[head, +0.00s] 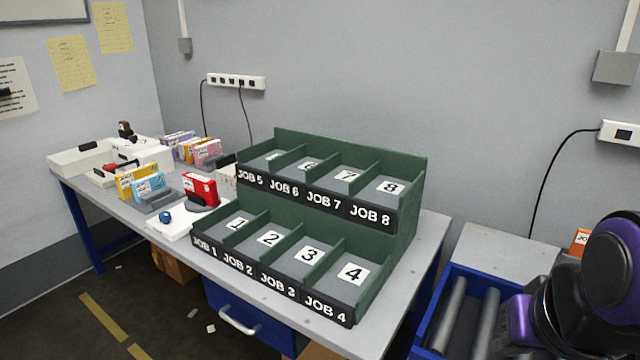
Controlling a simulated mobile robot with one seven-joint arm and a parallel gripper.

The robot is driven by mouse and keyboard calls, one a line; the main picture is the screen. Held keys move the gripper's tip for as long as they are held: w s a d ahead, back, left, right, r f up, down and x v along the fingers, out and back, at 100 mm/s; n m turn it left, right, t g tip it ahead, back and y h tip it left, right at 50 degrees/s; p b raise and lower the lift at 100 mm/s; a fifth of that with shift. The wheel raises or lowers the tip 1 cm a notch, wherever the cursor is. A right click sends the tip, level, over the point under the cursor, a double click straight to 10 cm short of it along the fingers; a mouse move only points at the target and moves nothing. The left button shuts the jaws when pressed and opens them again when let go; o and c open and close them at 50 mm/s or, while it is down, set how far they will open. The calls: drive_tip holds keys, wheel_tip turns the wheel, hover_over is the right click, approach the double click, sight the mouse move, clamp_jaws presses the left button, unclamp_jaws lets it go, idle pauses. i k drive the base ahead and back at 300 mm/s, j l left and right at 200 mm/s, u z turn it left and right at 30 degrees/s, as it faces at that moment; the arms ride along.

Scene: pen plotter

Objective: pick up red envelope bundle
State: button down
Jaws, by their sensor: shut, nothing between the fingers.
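A red bundle (200,188) with a white label stands upright toward the left of the table, in the head view. It rests at a dark grey holder on a white base (180,226), left of the green sorting rack. Its lower part is partly hidden by the holder. My purple and black arm shows at the lower right, far from the red bundle. My gripper cannot be made out in this view.
The green rack (345,142) has numbered, empty-looking compartments. Yellow and blue bundles (150,188) stand left of the red one, with more bundles behind. White trays (72,162) lie at the far left. A blue bin with grey rollers (452,310) is near my arm.

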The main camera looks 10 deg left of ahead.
sight(205, 189)
drive_tip(key=k+j+u, duration=0.1)
drive_tip(key=u, duration=1.1)
drive_tip(key=i+j+z, duration=0.1)
drive_tip(key=z, duration=0.25)
drive_tip(key=j+z, duration=0.35)
drive_tip(key=i+j+z, duration=0.1)
drive_tip(key=z, duration=0.3)
drive_tip(key=i+j+z, duration=0.2)
drive_tip(key=j, duration=0.2)
drive_tip(key=j+z, duration=0.15)
drive_tip(key=j, duration=0.25)
drive_tip(key=i+j+z, duration=0.2)
drive_tip(key=j, duration=0.6)
drive_tip(key=j+z, duration=0.15)
drive_tip(key=j, duration=2.3)
drive_tip(key=z, duration=0.05)
